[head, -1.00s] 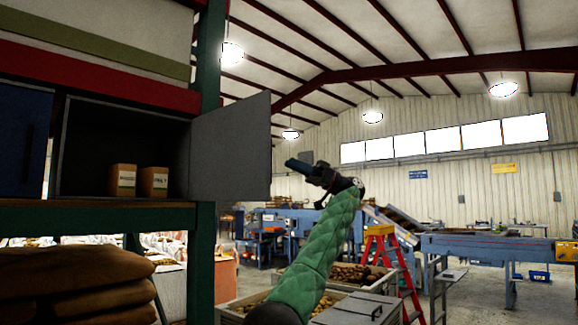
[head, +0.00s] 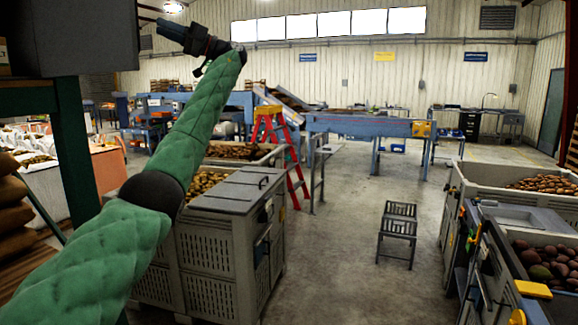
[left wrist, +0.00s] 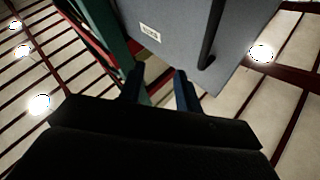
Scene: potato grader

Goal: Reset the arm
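My left arm, in a green padded sleeve, reaches up from the lower left of the head view. Its dark gripper (head: 168,29) is raised high, beside the edge of a grey cabinet door (head: 95,38). In the left wrist view the two blue-black fingers (left wrist: 160,91) stand apart with nothing between them. The grey door (left wrist: 195,30) with its dark handle (left wrist: 212,35) and small label shows beyond the fingertips. I cannot tell how far the gripper is from the door. My right gripper is in neither view.
A green shelf post (head: 76,150) and brown sacks (head: 12,205) stand at the left. Grey bins (head: 215,245) of potatoes stand below my arm. A red stepladder (head: 270,135) is behind. A small step stool (head: 398,228) stands on the mostly clear floor. More bins (head: 450,215) are at right.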

